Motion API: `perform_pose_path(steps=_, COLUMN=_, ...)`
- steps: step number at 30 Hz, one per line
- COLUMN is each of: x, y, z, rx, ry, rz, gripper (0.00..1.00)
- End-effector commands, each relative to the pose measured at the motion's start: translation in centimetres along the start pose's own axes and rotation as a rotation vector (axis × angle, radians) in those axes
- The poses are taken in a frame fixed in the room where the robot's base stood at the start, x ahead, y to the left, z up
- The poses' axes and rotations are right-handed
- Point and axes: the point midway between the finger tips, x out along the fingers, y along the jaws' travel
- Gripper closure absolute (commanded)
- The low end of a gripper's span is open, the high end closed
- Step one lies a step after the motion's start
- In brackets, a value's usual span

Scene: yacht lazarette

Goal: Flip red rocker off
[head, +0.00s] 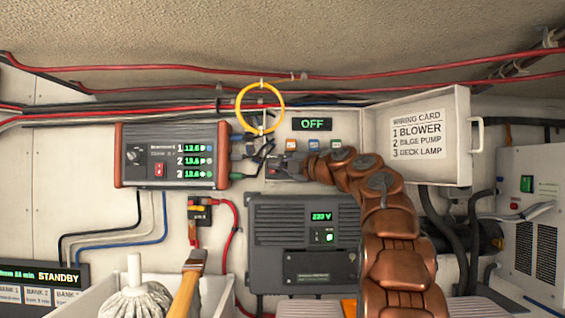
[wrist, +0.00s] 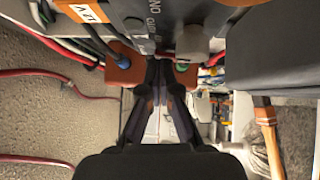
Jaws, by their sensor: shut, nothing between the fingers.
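A red rocker (head: 159,170) sits low on the left part of the dark battery charger's face (head: 135,135), which has an orange-red frame and green readouts. My gripper (head: 275,167) is to the right of the charger, in front of the panel below the OFF display (head: 312,124). Its fingers are small and partly hidden by my arm there. In the wrist view my gripper (wrist: 161,68) is shut and empty, its fingertips close to an orange and dark housing (wrist: 122,68). I cannot tell whether they touch it. The red rocker cannot be made out in the wrist view.
An open white box lid with a wiring card (head: 417,130) stands right of my arm. A grey inverter (head: 290,240) is below my gripper. Cables and a yellow ring (head: 241,95) hang nearby. A white bin (head: 218,292) with a mop (head: 135,298) is at lower left.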

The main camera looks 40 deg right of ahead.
Motion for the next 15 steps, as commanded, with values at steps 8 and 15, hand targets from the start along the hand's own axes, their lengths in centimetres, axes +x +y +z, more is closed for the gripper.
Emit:
perform_pose_path(steps=8, x=-0.1, y=-0.1, z=-0.4, rx=0.001, ry=0.001, rz=-0.002, gripper=1.0)
perform_pose_path(steps=15, x=-1.0, y=0.4, z=-1.8, rx=0.001, ry=0.003, rz=0.0, gripper=1.0)
